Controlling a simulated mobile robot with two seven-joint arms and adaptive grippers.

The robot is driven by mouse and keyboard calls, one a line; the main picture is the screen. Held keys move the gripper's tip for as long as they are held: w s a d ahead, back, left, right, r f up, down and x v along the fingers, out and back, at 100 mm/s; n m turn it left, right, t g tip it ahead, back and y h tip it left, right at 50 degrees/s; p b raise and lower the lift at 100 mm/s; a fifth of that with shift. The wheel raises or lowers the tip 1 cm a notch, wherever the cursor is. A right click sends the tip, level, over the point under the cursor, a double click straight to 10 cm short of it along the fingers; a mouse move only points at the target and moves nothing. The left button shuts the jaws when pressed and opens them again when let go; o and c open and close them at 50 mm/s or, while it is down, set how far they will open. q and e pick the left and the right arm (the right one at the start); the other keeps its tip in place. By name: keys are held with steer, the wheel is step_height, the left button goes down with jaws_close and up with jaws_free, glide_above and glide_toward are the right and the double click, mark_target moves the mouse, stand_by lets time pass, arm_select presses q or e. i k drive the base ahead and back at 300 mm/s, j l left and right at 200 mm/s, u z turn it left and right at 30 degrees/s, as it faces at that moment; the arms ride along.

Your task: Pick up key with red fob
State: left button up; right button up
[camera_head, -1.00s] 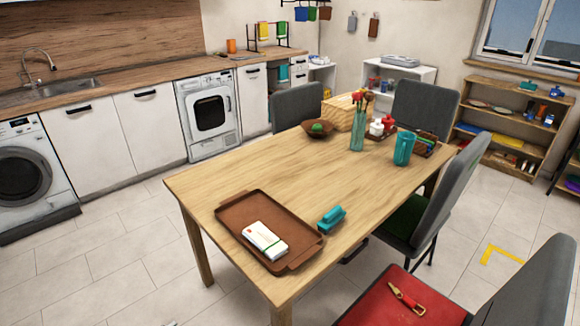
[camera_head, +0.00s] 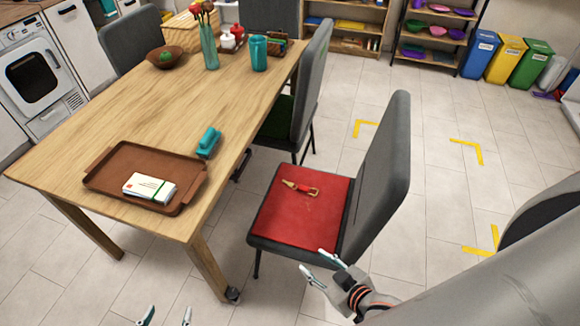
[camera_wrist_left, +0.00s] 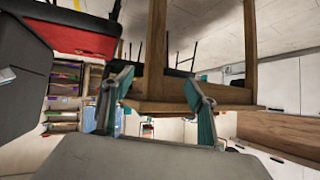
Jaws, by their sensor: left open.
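The key with red fob (camera_head: 300,188) lies on the red seat of a grey chair (camera_head: 292,215). My left gripper (camera_head: 167,317) is at the bottom edge of the head view, left of the chair and well away from the key, open and empty.
A wooden table (camera_head: 110,120) stands left of the chair. It bears a brown tray (camera_head: 110,158) with a white pack, and a teal object (camera_head: 208,142). The chair's tall backrest (camera_head: 380,180) rises right of the seat. Tiled floor right of the chair is open.

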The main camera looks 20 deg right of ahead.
mark_target(300, 187)
steer(key=k+l+z, duration=0.15)
steer(key=l, duration=0.25)
steer(key=k+l+z, duration=0.2)
steer(key=l, duration=0.2)
steer(key=i+l+z, duration=0.25)
steer(key=i+l, duration=0.2)
steer(key=l, duration=0.1)
